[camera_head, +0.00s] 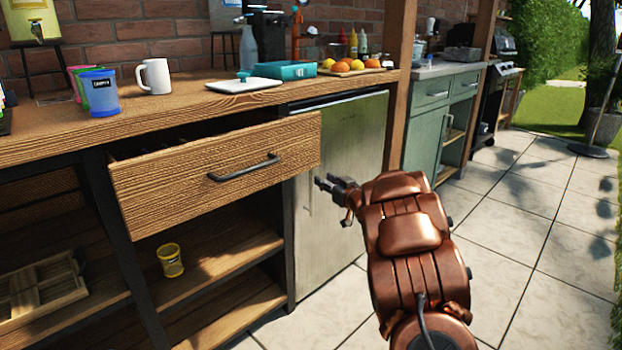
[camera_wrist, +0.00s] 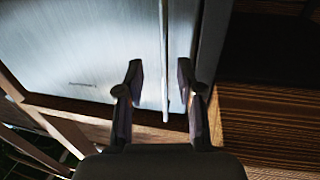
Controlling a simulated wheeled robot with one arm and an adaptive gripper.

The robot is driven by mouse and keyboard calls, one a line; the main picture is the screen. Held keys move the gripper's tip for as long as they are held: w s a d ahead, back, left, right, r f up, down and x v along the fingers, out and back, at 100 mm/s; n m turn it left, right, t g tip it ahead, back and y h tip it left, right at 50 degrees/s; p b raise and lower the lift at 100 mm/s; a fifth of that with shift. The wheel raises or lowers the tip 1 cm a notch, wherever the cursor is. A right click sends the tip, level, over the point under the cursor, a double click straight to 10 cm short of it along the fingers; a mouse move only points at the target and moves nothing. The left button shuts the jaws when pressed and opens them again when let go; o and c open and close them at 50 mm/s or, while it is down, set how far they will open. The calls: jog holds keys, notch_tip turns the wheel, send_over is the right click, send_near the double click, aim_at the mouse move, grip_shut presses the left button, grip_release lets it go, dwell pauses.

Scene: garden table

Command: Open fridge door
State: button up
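The fridge has a brushed-metal door (camera_head: 345,200) and stands under the wooden counter, its door looking shut. Its thin vertical handle (camera_head: 308,196) is near the door's left edge in the head view. My gripper (camera_head: 322,183) is in front of the door beside the handle. In the wrist view, the fingers of my gripper (camera_wrist: 158,66) are apart, and the handle (camera_wrist: 164,50) runs between them, nearer the right finger. Neither finger visibly grips it.
A wooden drawer (camera_head: 220,165) just left of the fridge is pulled out, its front close to the handle side. A wooden post (camera_head: 400,75) and a green cabinet (camera_head: 440,115) stand to the right. The tiled floor (camera_head: 520,220) right of my arm is clear.

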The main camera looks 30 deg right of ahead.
aim_at(311, 173)
jog(key=w, duration=0.1)
jog(key=w+b, duration=0.1)
jog(key=w, duration=0.1)
jog(key=w+a+b, duration=0.1)
jog(key=w, duration=0.1)
jog(key=shift+w, duration=0.25)
jog(key=shift+w+d+r+b, duration=0.1)
jog(key=shift+w+b, duration=0.2)
jog(key=shift+w, duration=0.85)
jog(key=shift+c, duration=0.3)
grip_shut()
